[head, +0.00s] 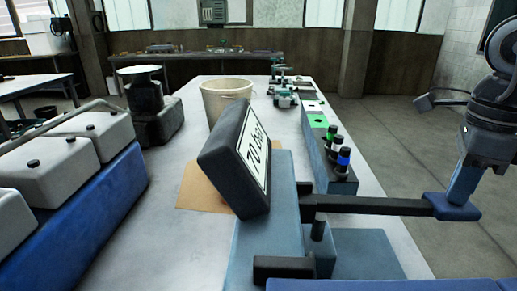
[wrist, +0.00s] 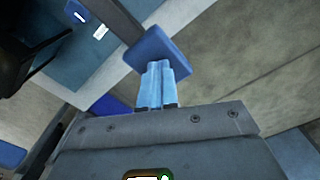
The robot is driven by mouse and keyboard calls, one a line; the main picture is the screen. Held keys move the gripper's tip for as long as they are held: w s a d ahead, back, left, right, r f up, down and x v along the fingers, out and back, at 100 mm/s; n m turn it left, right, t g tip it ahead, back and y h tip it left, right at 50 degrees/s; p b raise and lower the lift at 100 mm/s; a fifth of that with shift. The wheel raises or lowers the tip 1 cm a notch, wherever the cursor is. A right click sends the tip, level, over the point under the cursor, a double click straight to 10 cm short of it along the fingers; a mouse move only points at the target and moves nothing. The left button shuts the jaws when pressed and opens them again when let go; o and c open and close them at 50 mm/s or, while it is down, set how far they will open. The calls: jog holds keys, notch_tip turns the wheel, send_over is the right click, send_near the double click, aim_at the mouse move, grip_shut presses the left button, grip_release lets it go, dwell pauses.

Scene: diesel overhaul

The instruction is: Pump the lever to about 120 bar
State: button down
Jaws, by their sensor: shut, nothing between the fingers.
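The pump stand (head: 268,235) is a blue block on the bench and carries a tilted dark display box (head: 228,165) whose face reads 70 bar. The lever (head: 375,206) is a dark bar that runs right from the pump, roughly level, to a flat blue end pad (head: 452,207). My gripper (head: 456,198) is at the pad from above, its blue fingers shut with nothing between them. In the wrist view the shut fingertips (wrist: 157,68) overlap the blue pad (wrist: 165,46); they look in contact or very close, I cannot tell which.
A rack (head: 337,173) with several coloured-top pieces stands behind the lever. A beige bucket (head: 225,98) is behind the display, and white tanks (head: 85,150) on a blue base are at left. Open floor (head: 420,150) lies right of the bench.

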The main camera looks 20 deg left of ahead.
aim_at(449, 207)
jog(key=shift+a+f+b, duration=0.2)
jog(key=shift+f+b, duration=1.25)
jog(key=shift+f, duration=0.65)
jog(key=shift+d+r+p, duration=0.25)
jog(key=shift+r+p, duration=0.6)
jog(key=shift+r, duration=0.85)
jog(key=shift+d+r+p, duration=0.2)
jog(key=shift+r+p, duration=0.6)
jog(key=shift+r, duration=0.9)
jog(key=shift+r+p, duration=1)
jog(key=shift+r, duration=1.05)
jog(key=shift+w+f+b, duration=0.1)
jog(key=shift+b, duration=0.25)
